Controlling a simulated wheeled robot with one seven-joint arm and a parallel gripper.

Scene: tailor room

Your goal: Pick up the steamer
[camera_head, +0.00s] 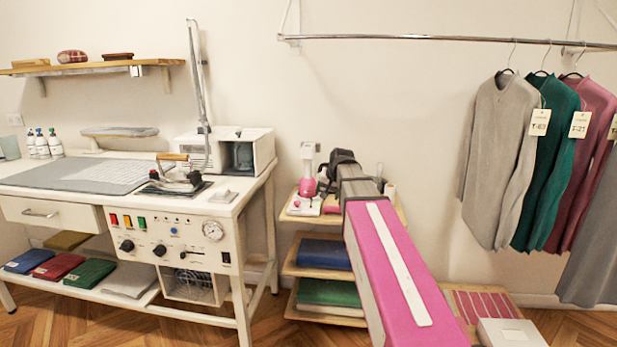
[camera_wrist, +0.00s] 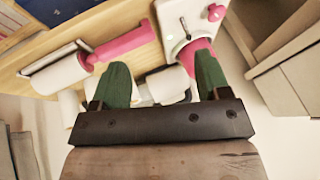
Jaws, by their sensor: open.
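The steamer (camera_head: 308,172), with a white head and a pink body, stands upright on a white base at the left of the small shelf's top. In the wrist view the steamer's pink part (camera_wrist: 196,52) shows beyond the right finger, by a white base with a red knob. My gripper (camera_wrist: 162,64) is open, with green finger pads. A white part, apparently the steamer's head, shows between and below the fingers; I cannot tell whether they touch it. In the head view my dark gripper (camera_head: 340,160) is just right of the steamer.
A pink-handled roller (camera_wrist: 122,46) lies on the wooden shelf top (camera_wrist: 85,25) beside the steamer. Folded blue cloth (camera_head: 322,253) and green cloth (camera_head: 328,292) lie on lower shelves. The ironing table (camera_head: 150,205) stands to the left. Garments (camera_head: 498,160) hang at right.

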